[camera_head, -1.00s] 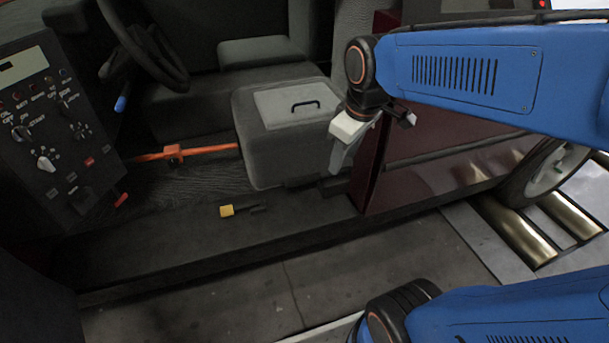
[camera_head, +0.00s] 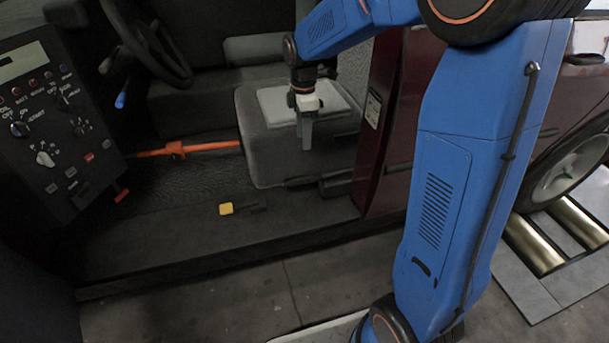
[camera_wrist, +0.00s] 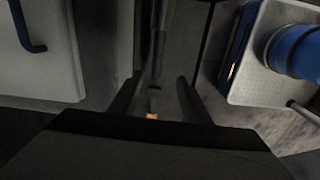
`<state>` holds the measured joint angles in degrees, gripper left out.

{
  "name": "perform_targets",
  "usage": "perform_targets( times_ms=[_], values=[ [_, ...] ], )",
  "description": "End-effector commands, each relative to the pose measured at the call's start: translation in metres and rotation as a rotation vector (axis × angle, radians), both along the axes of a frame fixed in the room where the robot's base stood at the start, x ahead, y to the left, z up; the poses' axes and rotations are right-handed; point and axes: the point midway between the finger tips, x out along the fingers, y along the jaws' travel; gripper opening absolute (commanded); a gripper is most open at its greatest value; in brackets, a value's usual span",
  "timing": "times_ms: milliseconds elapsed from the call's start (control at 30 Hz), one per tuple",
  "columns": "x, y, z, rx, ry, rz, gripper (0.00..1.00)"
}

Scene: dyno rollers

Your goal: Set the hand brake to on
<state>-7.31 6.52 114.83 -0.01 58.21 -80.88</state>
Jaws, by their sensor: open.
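A short dark lever with a yellow end (camera_head: 226,209) lies low along the car's sill in the head view. No readable label marks it as the hand brake. In the wrist view a small yellow patch (camera_wrist: 151,116) shows far below, between the fingers. My gripper (camera_head: 307,145) is open and empty, pointing down in front of the grey box-shaped seat, above and right of the yellow-ended lever and clear of it. Its two dark fingers (camera_wrist: 158,95) stand apart in the wrist view. A dark bar (camera_wrist: 157,45) also shows there beyond them.
The grey seat box (camera_head: 262,160) stands behind my gripper. An orange bar (camera_head: 205,147) runs across the footwell. A control panel (camera_head: 50,130) is at left, with a red-tipped lever (camera_head: 121,196). The dark red car body (camera_head: 376,150) bounds the right. The sill is mostly clear.

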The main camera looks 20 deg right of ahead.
Motion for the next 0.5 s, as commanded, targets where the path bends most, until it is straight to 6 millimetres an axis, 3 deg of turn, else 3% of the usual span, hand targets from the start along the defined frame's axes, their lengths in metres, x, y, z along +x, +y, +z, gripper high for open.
perform_targets(
  times_ms=[267,500],
  values=[
    [0.006,0.003,-0.016,-0.001,0.009,0.034,0.43],
    [0.006,0.002,-0.054,-0.002,0.011,0.033,0.43]
  ],
)
